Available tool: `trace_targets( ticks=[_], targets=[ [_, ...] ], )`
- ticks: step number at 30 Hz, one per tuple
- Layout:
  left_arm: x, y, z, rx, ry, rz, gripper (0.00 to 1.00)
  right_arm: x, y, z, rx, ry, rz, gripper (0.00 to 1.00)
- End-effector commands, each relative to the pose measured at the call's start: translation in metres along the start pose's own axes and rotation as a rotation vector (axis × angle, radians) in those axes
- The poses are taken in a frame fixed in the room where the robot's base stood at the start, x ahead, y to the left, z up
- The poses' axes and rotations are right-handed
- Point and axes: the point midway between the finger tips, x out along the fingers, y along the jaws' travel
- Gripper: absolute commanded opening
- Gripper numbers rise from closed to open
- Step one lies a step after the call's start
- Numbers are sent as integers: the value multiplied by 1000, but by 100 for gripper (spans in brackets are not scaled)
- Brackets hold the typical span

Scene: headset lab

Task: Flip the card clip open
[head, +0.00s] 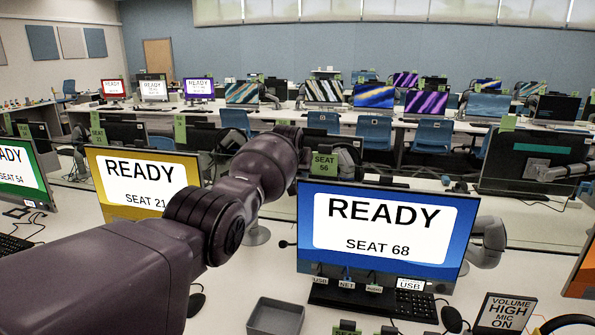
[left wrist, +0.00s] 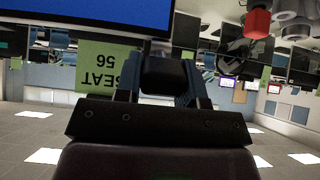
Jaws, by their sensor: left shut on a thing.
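The green SEAT 56 card (head: 325,163) stands above the top edge of the SEAT 68 monitor (head: 385,236). In the left wrist view the same card (left wrist: 106,68) appears upside down, just left of my left gripper (left wrist: 163,80). A dark block (left wrist: 166,74), which looks like the card clip, sits between the two fingers, and the gripper is shut on it. In the head view my left arm reaches over to the card, and my left gripper (head: 345,155) is mostly hidden there. Whether the clip is open cannot be told. My right gripper is not in view.
The yellow SEAT 21 monitor (head: 140,185) stands left of the arm. A grey tray (head: 275,317), a keyboard (head: 415,304) and a VOLUME HIGH sign (head: 505,312) are on the near desk. A red object (left wrist: 258,20) shows at the wrist view's top right.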

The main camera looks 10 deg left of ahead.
Motion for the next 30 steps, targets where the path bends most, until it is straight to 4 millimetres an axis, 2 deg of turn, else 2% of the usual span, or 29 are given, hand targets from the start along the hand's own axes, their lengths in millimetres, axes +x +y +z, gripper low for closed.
trace_targets(
  ticks=[14,15,19,30],
  targets=[
    [0,0,0,0,-6,0,12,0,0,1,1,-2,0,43],
    [0,0,0,0,-6,0,42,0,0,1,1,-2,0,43],
    [0,0,0,0,-5,0,62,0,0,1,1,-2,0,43],
    [-1,0,0,0,-3,0,62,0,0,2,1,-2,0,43]
  ],
)
